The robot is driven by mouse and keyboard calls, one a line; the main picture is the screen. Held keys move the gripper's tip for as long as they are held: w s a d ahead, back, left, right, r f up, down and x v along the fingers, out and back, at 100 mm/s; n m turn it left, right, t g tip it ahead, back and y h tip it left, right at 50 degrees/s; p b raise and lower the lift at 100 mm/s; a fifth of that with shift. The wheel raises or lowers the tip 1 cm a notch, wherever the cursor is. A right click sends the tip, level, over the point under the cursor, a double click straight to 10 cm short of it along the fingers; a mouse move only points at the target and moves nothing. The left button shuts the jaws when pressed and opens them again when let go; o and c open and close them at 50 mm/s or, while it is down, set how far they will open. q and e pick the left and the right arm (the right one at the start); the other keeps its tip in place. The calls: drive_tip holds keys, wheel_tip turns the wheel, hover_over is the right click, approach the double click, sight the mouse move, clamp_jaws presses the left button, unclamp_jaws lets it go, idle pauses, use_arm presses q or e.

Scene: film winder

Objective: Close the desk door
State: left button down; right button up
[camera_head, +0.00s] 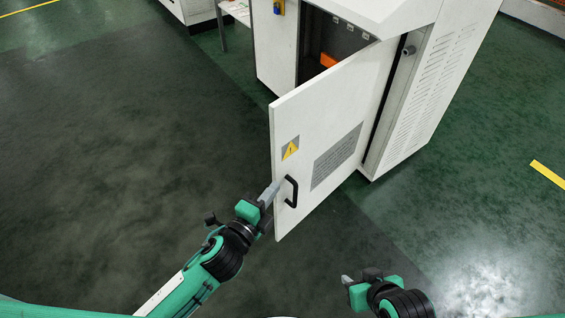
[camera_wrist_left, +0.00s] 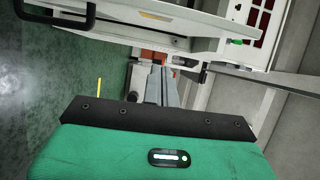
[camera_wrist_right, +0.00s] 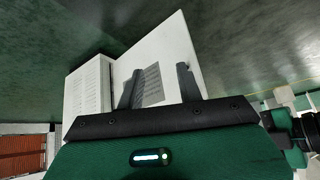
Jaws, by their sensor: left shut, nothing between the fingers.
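The white desk door (camera_head: 330,130) stands open, swung out from the white cabinet, with its hinge side at the right. It carries a yellow warning sign (camera_head: 290,149), a grey label and a black handle (camera_head: 291,191). The handle also shows at the top left of the left wrist view (camera_wrist_left: 62,22). My left gripper (camera_head: 272,190) is shut and empty at the door's free edge, beside the handle; I cannot tell if it touches. My right gripper (camera_head: 346,280) is open and empty, low and apart from the door, which shows beyond its fingers in the right wrist view (camera_wrist_right: 178,45).
The white cabinet (camera_head: 425,95) stands behind the door, its dark opening showing an orange part (camera_head: 328,60). A small table (camera_head: 236,12) is at its left. The green floor left of the door is clear. A yellow line (camera_head: 548,174) lies at the right.

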sight(282, 154)
use_arm(q)
drive_tip(key=shift+w+d+r+b, duration=0.2)
drive_tip(key=shift+w+d, duration=0.25)
drive_tip(key=shift+w, duration=1.4)
drive_tip(key=shift+w+d+r+b, duration=0.15)
drive_tip(key=shift+w+d, duration=0.25)
drive_tip(key=shift+w, duration=1.4)
drive_tip(key=shift+w+d+r+b, duration=0.1)
drive_tip(key=shift+w+d+r, duration=0.25)
drive_tip(key=shift+w, duration=1.5)
use_arm(e)
drive_tip(key=shift+w+a+r+t+y, duration=0.2)
drive_tip(key=shift+a+t, duration=0.1)
drive_tip(key=shift+a, duration=0.15)
drive_tip(key=shift+w+a+r+t+y, duration=0.1)
drive_tip(key=shift+w+a+t+y, duration=0.15)
drive_tip(key=shift+a, duration=0.2)
use_arm(q)
drive_tip(key=shift+f, duration=0.1)
use_arm(e)
drive_tip(key=shift+s, duration=0.1)
